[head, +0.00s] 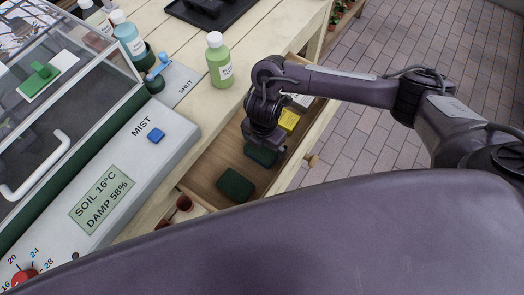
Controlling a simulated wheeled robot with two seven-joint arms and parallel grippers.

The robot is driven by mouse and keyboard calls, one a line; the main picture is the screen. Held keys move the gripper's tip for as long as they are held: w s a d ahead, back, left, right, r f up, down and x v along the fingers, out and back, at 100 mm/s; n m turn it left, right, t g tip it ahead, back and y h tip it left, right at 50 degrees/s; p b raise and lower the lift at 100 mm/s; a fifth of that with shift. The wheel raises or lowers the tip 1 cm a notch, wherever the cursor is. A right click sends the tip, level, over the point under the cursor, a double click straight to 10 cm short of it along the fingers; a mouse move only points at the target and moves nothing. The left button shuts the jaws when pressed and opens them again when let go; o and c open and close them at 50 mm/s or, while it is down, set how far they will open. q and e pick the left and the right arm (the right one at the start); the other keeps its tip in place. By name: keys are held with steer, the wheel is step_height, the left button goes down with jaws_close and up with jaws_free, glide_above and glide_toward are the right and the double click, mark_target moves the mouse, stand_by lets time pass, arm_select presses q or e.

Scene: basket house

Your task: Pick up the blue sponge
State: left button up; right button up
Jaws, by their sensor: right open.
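An open wooden drawer (205,170) holds two dark green, sponge-like blocks. One dark green block (235,186) lies toward the near end, clear of my gripper. The other dark green block (261,155) lies just below my right gripper (262,138). A yellow block (289,120) lies farther back in the drawer. I cannot pick out a clearly blue sponge. My right gripper is open and points down over the drawer, partly covering its contents; whether it touches the block under it I cannot tell. My left gripper is out of view.
A grey control panel (118,165) with a blue MIST button (156,135) stands left of the drawer. A green bottle (218,60) stands on the bench behind. Small reddish-brown items (183,203) sit at the drawer's near end. Brick floor (360,140) lies to the right.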

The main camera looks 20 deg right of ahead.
steer(key=shift+f, duration=0.5)
steer(key=c, duration=0.8)
steer(key=shift+r, duration=0.2)
step_height(320, 180, up, 20)
steer(key=p, duration=0.7)
steer(key=shift+f, duration=0.15)
